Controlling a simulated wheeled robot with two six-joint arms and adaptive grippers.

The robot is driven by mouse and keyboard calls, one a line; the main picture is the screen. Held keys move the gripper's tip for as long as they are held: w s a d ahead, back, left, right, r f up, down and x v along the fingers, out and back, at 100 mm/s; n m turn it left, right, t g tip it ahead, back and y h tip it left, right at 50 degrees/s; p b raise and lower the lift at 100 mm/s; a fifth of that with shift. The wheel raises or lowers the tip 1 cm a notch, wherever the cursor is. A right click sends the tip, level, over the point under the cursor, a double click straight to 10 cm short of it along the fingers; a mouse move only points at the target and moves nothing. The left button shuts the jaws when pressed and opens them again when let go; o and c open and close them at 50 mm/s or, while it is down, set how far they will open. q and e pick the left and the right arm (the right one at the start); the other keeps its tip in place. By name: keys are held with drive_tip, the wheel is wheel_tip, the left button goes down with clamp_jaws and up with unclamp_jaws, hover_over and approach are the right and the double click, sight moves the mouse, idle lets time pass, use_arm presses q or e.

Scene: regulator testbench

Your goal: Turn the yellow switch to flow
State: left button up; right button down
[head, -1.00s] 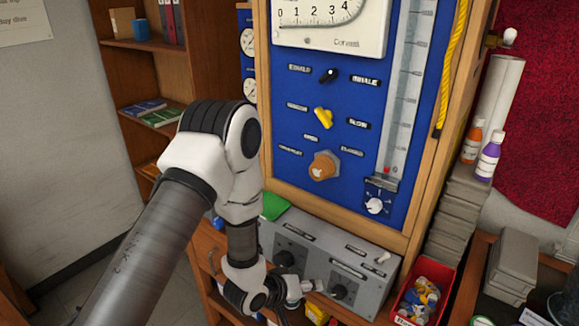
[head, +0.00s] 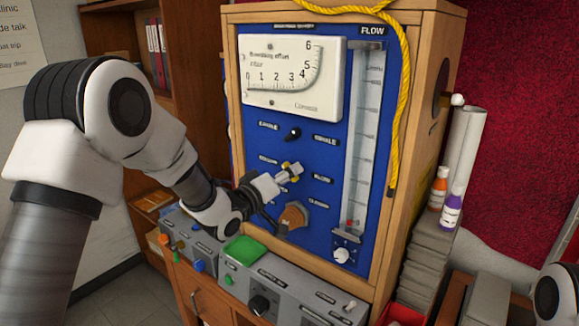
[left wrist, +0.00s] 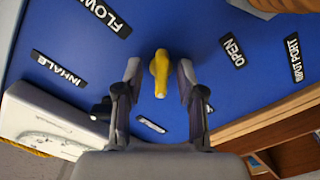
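The yellow switch (left wrist: 160,72) sits on the blue panel (left wrist: 200,25) in the left wrist view, its long side running up and down the picture. My left gripper (left wrist: 160,76) is open, with one finger on each side of the switch and gaps visible between. In the head view the left gripper (head: 291,172) is at the panel and hides most of the switch. A FLOW label (left wrist: 103,16) is up and left of the switch in the wrist view. An OPEN label (left wrist: 232,50) is to its right. My right gripper is not in view.
A black switch (head: 292,133) is above the left gripper and an orange knob (head: 293,215) is just below it. A grey control box (head: 290,285) and a green pad (head: 245,250) lie below the panel. A yellow rope (head: 403,100) hangs at the right.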

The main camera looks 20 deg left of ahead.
use_arm(q)
drive_tip(key=shift+w+d, duration=0.1)
drive_tip(key=shift+w, duration=0.15)
drive_tip(key=shift+s+a, duration=0.1)
drive_tip(key=shift+a, duration=0.2)
drive_tip(key=shift+d, duration=0.1)
clamp_jaws()
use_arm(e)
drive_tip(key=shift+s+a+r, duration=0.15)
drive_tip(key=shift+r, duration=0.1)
